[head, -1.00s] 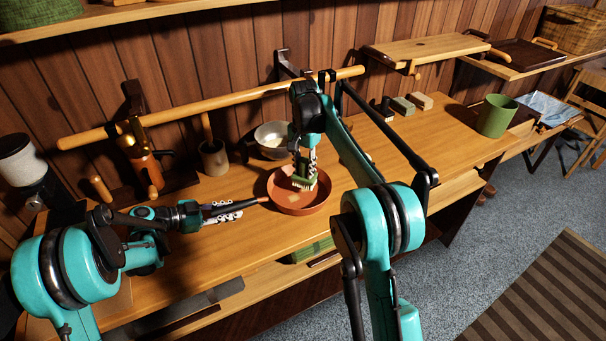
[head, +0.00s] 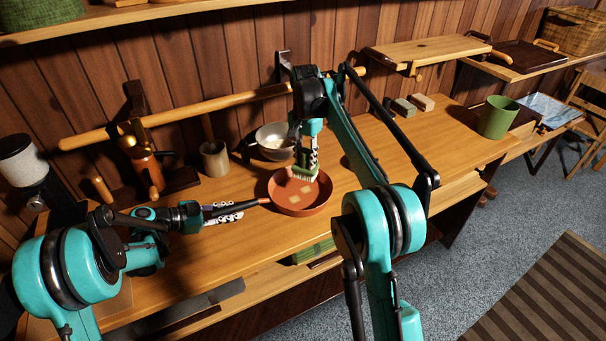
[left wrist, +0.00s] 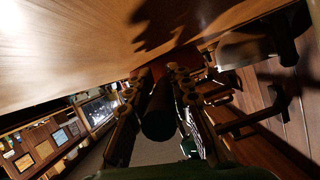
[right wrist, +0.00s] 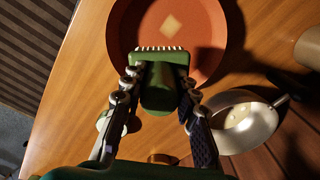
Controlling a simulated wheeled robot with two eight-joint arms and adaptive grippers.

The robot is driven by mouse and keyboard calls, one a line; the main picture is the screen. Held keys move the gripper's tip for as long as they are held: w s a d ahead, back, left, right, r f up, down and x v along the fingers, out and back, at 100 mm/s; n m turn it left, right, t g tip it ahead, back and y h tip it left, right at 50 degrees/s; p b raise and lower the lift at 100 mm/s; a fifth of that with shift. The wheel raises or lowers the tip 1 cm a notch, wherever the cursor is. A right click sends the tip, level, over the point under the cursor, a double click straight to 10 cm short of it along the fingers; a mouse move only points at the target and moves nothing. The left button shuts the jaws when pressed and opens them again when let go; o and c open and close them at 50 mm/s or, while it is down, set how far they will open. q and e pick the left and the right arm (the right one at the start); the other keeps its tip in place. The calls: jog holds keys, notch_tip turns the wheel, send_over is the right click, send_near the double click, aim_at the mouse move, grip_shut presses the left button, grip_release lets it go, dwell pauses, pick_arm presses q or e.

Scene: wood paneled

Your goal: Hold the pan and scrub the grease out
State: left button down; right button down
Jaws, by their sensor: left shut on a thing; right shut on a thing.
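The reddish-brown pan (head: 287,207) sits on the wooden bench, its dark handle (head: 257,201) pointing left. My left gripper (head: 236,208) is shut on that handle; in the left wrist view the dark handle (left wrist: 160,115) lies between the fingers. Pale square patches (head: 295,195) show on the pan's floor, and one such patch (right wrist: 172,26) shows in the right wrist view. My right gripper (head: 312,160) is shut on a green brush (right wrist: 158,90) with white bristles pointing down. The brush is over the far side of the pan and looks raised above its floor.
A wooden cup (head: 214,160) and a brass-and-wood device (head: 142,160) stand to the left. A green bin (head: 497,117) and small blocks (head: 404,107) are at the right. The bench right of the pan is clear.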

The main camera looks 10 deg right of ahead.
aim_at(305, 177)
jog(key=shift+f, duration=3)
notch_tip(305, 177, down, 2)
jog(key=shift+f, duration=0.1)
jog(key=shift+s+a+r, duration=0.1)
jog(key=shift+s+a, duration=0.1)
jog(key=shift+a, duration=0.35)
jog(key=shift+s+a+r, duration=0.1)
jog(key=shift+s+a, duration=0.05)
jog(key=shift+a, duration=0.4)
jog(key=shift+s+a+f, duration=0.1)
jog(key=shift+a+f, duration=0.05)
jog(key=shift+a, duration=0.2)
jog(key=shift+s+a, duration=0.15)
jog(key=shift+a, duration=0.15)
jog(key=shift+w+d, duration=0.3)
jog(key=shift+d, duration=0.6)
jog(key=shift+w+d, duration=0.3)
jog(key=shift+d, duration=0.6)
jog(key=shift+r, duration=4.05)
